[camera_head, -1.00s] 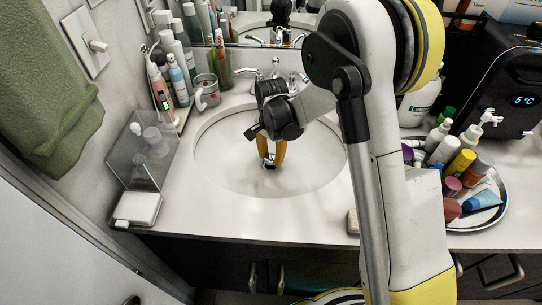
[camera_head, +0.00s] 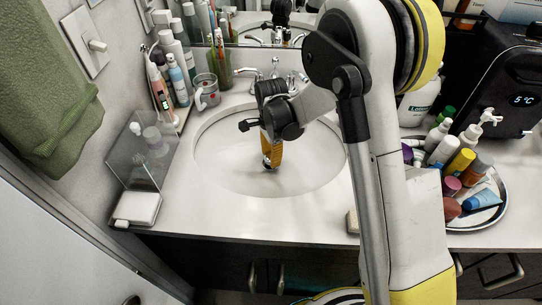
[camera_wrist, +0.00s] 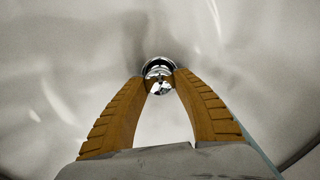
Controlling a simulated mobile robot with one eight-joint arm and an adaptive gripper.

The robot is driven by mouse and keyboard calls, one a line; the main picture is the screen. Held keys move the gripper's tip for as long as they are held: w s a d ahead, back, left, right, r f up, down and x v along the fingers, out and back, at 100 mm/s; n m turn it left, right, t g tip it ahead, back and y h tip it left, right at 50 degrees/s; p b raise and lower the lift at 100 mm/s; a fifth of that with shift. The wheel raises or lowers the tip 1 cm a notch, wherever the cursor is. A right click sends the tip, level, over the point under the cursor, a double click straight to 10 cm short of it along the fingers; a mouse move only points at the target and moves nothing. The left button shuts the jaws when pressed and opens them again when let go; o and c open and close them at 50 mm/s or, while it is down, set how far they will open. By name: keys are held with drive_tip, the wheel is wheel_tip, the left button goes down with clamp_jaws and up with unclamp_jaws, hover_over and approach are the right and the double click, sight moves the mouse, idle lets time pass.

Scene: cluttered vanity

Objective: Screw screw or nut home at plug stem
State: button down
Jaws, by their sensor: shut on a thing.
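My gripper (camera_head: 268,163) points down into the white oval sink basin (camera_head: 215,150), its orange fingers closed near the drain. In the wrist view my gripper (camera_wrist: 159,78) has its two fingertips against the sides of a small shiny metal piece (camera_wrist: 160,86), the screw or nut at the plug stem. A round chrome drain rim (camera_wrist: 158,64) shows just behind and around it. The stem itself and any thread are hidden. In the head view the fingers cover most of the metal piece.
A chrome faucet (camera_head: 275,72) stands behind the basin, close to my wrist. A clear stand (camera_head: 140,155) and bottles (camera_head: 177,75) are at the left. A tray (camera_head: 506,212) of toiletries is at the right. The basin around the fingers is empty.

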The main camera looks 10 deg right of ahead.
drive_tip(key=m, duration=0.5)
drive_tip(key=m, duration=0.5)
idle(0.3)
drive_tip(key=shift+m, duration=0.5)
drive_tip(key=c, duration=2)
unclamp_jaws()
clamp_jaws()
drive_tip(key=m, duration=0.4)
drive_tip(key=o, duration=1)
unclamp_jaws()
